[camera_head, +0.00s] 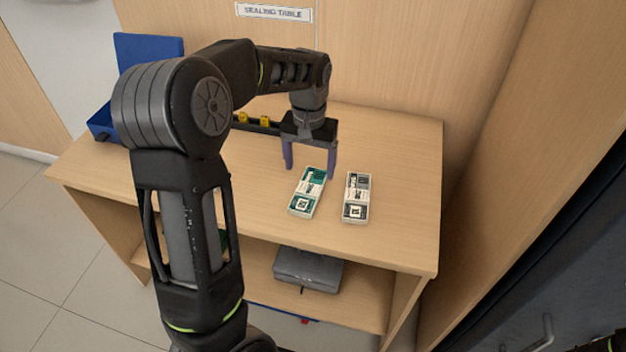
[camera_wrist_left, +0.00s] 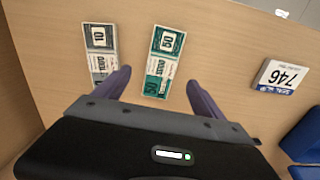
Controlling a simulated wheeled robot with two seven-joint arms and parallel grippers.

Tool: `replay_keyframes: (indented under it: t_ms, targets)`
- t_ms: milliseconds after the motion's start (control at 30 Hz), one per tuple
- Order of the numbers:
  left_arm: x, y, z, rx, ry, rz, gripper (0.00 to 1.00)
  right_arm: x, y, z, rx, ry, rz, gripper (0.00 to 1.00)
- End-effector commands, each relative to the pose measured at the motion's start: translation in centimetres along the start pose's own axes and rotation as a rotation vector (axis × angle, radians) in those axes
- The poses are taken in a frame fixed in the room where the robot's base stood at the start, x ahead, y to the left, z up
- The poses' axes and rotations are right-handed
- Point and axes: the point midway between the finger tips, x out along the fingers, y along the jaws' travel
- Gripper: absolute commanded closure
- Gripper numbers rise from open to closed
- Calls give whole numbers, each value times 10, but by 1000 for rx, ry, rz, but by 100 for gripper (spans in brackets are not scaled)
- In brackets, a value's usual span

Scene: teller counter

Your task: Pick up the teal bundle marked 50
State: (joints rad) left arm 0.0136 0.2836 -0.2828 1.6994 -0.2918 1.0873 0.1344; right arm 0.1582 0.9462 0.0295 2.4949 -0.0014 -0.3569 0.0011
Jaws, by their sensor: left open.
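The teal bundle (camera_head: 307,193) lies flat on the wooden table. In the left wrist view the teal bundle (camera_wrist_left: 163,62) shows the number 50 and lies between the two fingers. My left gripper (camera_head: 309,172) is open and empty above its far end, pointing down, with one finger to each side. In the left wrist view the gripper (camera_wrist_left: 160,85) fingers are spread wide, and the right finger stands clear of the bundle. A grey bundle (camera_head: 356,198) marked 10 lies beside it; it also shows in the left wrist view (camera_wrist_left: 100,50). My right gripper is not in view.
A blue bin (camera_head: 105,122) stands at the table's back left. A dark strip with yellow pieces (camera_head: 252,120) lies behind the gripper. A grey box (camera_head: 308,269) sits on the shelf below. The table's right end is clear.

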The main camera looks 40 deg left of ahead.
Motion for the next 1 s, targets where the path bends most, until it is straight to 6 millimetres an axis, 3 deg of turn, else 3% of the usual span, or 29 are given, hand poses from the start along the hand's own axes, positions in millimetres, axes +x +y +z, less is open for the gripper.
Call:
replay_keyframes:
  t_ms: [267,500,867,1000]
  targets:
    - [2,0,0,0,-1,0,20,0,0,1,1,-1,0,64]
    - [24,0,0,0,-2,-1,20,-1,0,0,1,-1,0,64]
    - [28,-1,0,0,-1,0,20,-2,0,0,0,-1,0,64]
    - [42,-3,0,0,-4,-1,20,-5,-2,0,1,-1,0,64]
